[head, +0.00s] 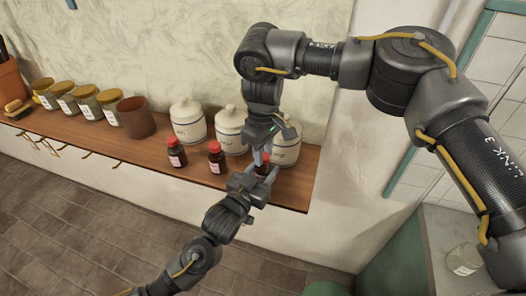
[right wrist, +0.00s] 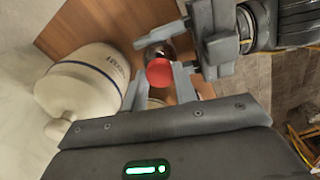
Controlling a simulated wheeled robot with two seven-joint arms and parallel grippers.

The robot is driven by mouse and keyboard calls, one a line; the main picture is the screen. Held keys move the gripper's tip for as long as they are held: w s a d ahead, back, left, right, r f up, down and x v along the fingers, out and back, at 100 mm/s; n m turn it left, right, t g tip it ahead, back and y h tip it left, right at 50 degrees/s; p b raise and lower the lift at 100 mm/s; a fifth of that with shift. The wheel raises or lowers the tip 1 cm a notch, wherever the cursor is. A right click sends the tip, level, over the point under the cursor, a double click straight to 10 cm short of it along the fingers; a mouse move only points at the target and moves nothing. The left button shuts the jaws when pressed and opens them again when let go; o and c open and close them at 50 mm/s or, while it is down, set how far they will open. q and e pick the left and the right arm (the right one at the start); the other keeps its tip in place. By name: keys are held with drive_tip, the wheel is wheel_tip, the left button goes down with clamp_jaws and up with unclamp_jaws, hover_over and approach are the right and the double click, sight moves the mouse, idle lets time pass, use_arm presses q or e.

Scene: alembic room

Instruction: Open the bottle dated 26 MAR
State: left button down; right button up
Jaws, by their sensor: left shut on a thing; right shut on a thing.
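A small dark bottle (head: 263,171) with a red cap stands near the shelf's right end, mostly hidden by my grippers. In the right wrist view its red cap (right wrist: 160,73) is clear, with the dark bottle body behind it. My left gripper (head: 262,177) comes from the front and is shut on the bottle body. My right gripper (head: 263,157) comes from above and is shut on the cap, a finger on each side. Two similar red-capped bottles, a left one (head: 176,153) and a middle one (head: 215,158), stand on the shelf. I cannot read the dates.
The wooden shelf (head: 120,165) has hooks along its front edge. White lidded jars (head: 187,122) stand behind the bottles, one close to my right gripper. A brown cup (head: 136,117) and several yellow-lidded jars (head: 84,100) stand further left. A glass jar (head: 463,259) is at lower right.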

drive_tip(key=n, duration=2.8)
drive_tip(key=shift+r, duration=0.1)
drive_tip(key=n, duration=1)
drive_tip(key=shift+n, duration=0.3)
drive_tip(key=n, duration=1)
drive_tip(key=shift+r, duration=0.25)
drive_tip(key=shift+r, duration=0.9)
